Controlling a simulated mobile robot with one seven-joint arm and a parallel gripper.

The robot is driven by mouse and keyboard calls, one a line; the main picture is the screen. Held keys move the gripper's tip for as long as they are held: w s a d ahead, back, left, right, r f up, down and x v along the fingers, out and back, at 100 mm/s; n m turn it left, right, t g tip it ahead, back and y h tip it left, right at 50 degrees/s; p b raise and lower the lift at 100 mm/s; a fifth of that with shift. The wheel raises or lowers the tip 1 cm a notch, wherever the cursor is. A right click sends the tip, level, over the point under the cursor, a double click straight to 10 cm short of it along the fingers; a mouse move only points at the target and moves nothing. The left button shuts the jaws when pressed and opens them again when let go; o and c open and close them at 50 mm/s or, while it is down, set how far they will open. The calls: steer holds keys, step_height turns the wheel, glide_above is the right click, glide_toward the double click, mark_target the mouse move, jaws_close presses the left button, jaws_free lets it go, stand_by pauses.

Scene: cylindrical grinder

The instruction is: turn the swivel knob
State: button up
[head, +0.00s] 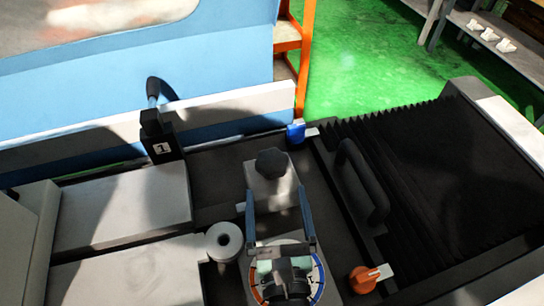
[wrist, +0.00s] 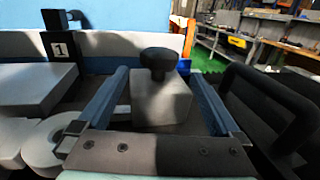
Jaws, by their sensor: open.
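A black lobed knob (head: 271,163) sits on top of a light grey block (head: 268,190) near the middle of the machine bed. The knob also shows upright in the wrist view (wrist: 159,62), on the block's top. My gripper (head: 276,194) is open, its two blue fingers pointing toward the block. In the wrist view the fingers (wrist: 160,76) lie left and right of the block, with the knob between and beyond their tips. Nothing is held. I cannot tell whether the fingers touch the block. An orange knob with a white pointer (head: 364,281) is at the lower right.
A white ring-shaped part (head: 224,241) is left of my gripper. A black handle (head: 362,182) and black bellows (head: 430,170) are on the right. A post marked 1 (head: 158,142) and a small blue part (head: 296,133) stand behind. Green floor (head: 365,60) lies beyond.

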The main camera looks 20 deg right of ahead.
mark_target(274, 177)
steer(key=w, duration=0.2)
steer(key=w+d+p, duration=0.1)
steer(key=w, duration=0.2)
steer(key=w+p, duration=0.1)
steer(key=w, duration=0.2)
steer(key=shift+d, duration=0.25)
steer(key=c, duration=1.3)
steer(key=shift+r+n+y+p, duration=0.1)
steer(key=shift+n+y+p, duration=0.2)
steer(key=shift+p, duration=0.25)
